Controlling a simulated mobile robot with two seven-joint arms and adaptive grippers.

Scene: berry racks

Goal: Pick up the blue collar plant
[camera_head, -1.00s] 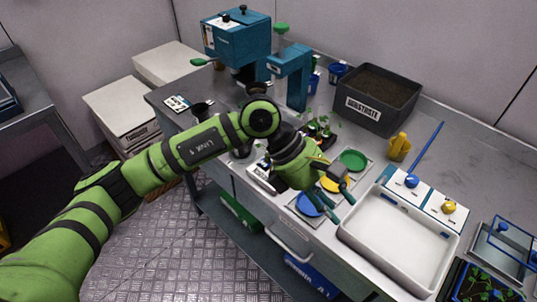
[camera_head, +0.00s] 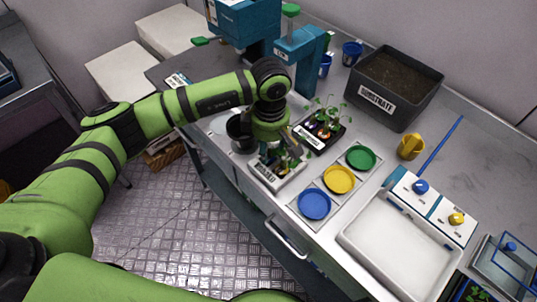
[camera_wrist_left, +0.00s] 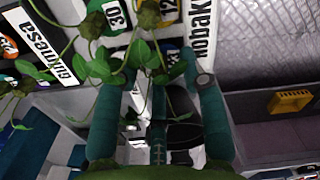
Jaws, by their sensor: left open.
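My left gripper (camera_head: 287,150) is open, reaching over the near white plant tray (camera_head: 268,178) in the head view. Number tags, one reading 30 (camera_wrist_left: 115,16), show beyond the fingertips beside a white label. A blue patch shows near a tag partly hidden by leaves; I cannot tell surely whether it is the blue collar. A second, dark plant tray (camera_head: 322,132) stands behind. My right gripper is not in view.
Blue (camera_head: 314,204), yellow (camera_head: 339,179) and green (camera_head: 361,157) round dishes sit right of the trays. A white basin (camera_head: 392,244) lies farther right. The substrate bin (camera_head: 394,87) and a teal machine (camera_head: 298,58) stand behind. A dark pot (camera_head: 240,132) is left of the gripper.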

